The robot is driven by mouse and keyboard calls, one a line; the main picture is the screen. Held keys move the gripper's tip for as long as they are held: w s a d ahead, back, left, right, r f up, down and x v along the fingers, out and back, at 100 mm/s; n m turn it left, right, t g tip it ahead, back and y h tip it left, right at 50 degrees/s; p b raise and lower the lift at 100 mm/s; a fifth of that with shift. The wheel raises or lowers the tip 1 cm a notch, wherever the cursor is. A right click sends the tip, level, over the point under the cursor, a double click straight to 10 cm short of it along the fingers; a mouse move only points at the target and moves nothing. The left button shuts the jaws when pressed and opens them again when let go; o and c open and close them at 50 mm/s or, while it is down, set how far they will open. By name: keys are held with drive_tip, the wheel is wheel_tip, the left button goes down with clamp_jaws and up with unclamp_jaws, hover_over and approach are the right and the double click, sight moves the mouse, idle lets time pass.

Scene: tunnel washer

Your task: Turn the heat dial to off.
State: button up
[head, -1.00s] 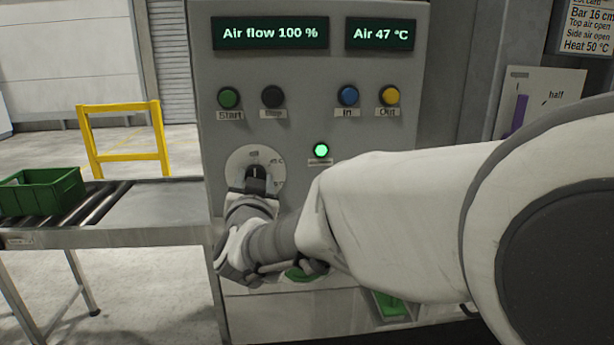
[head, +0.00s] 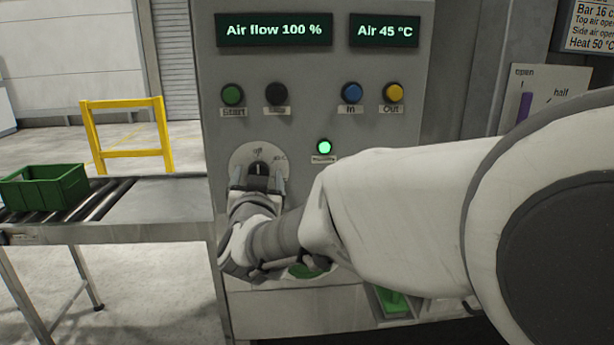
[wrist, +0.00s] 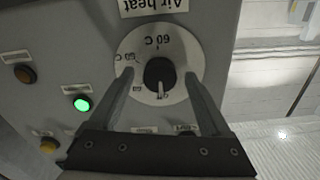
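The heat dial is a black knob (wrist: 159,73) on a round pale plate (wrist: 136,52), upside down in the wrist view under the Air heat label (wrist: 155,5). Its white pointer line is at the off mark. In the head view the knob (head: 258,168) also points straight up to off. My gripper (head: 258,180) is open, with one finger on each side of the knob. In the wrist view a gap shows between each finger and the knob.
Above the dial are green (head: 232,95), dark (head: 276,94), blue (head: 351,93) and yellow (head: 393,92) buttons, with a lit green lamp (head: 324,147) to its right. The screen (head: 384,31) reads Air 45 °C. A roller conveyor (head: 150,203) with a green crate (head: 44,187) is at left.

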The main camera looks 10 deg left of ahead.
drive_tip(key=b+v, duration=0.1)
drive_tip(key=v, duration=1.6)
drive_tip(key=shift+s+d, duration=0.15)
drive_tip(key=shift+r, duration=0.1)
drive_tip(key=d+f+n+g, duration=0.1)
drive_tip(key=d+f+g, duration=0.25)
drive_tip(key=d, duration=0.35)
drive_tip(key=d+f+n+g, duration=0.1)
drive_tip(key=d+f+g, duration=0.25)
drive_tip(key=d, duration=0.25)
drive_tip(key=s+d+f+m+g+h, duration=0.2)
drive_tip(key=s+d+f+g+h, duration=0.2)
drive_tip(key=s+d, duration=0.5)
drive_tip(key=d+g, duration=0.1)
drive_tip(key=d, duration=0.4)
drive_tip(key=shift+s+d+f+m, duration=0.3)
drive_tip(key=shift+s, duration=0.1)
